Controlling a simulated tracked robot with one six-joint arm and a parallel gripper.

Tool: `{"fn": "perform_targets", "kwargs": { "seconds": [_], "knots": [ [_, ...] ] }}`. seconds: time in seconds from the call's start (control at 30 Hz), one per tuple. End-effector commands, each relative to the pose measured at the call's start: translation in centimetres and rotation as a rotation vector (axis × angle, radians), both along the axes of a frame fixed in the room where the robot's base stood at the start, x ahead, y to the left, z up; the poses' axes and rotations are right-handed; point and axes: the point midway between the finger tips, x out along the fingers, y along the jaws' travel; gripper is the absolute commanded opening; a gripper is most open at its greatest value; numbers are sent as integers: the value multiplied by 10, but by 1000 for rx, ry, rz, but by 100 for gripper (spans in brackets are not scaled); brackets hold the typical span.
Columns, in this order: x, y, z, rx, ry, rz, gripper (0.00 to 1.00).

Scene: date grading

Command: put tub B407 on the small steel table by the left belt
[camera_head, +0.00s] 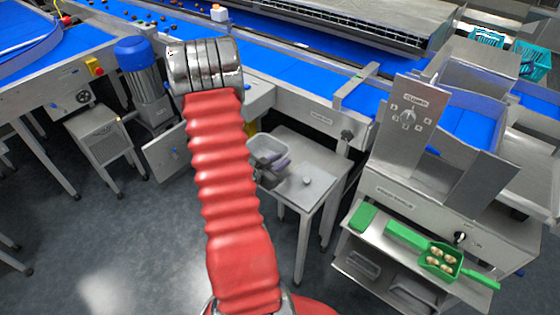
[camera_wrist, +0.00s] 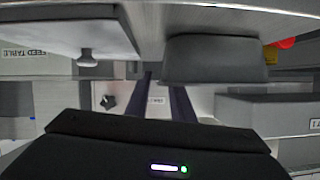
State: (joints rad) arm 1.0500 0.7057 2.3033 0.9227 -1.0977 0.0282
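A grey tub (camera_head: 265,143) shows just behind my gripper, at the far left part of the small steel table (camera_head: 312,197). I cannot read its label. My gripper (camera_head: 277,163) reaches low over the table beside the tub, partly hidden by my red arm. The wrist view appears upside down, with the tub (camera_wrist: 215,58) just right of centre. The two dark fingers of my gripper (camera_wrist: 163,88) stand apart with a clear gap.
A small knob-like object (camera_head: 307,181) stands on the table right of my gripper. Blue belts (camera_head: 265,65) run behind. A steel machine (camera_head: 450,195) with a shelf holding a green scoop (camera_head: 440,262) stands right. A blue-capped motor (camera_head: 145,75) is at left.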

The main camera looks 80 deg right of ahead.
Motion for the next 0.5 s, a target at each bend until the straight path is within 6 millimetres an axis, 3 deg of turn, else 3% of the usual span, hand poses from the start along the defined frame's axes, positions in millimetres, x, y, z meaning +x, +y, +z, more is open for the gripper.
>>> {"fn": "perform_targets", "kwargs": {
  "seconds": [0.5],
  "knots": [
    [3,6,4,1,0,1,28]
  ]
}}
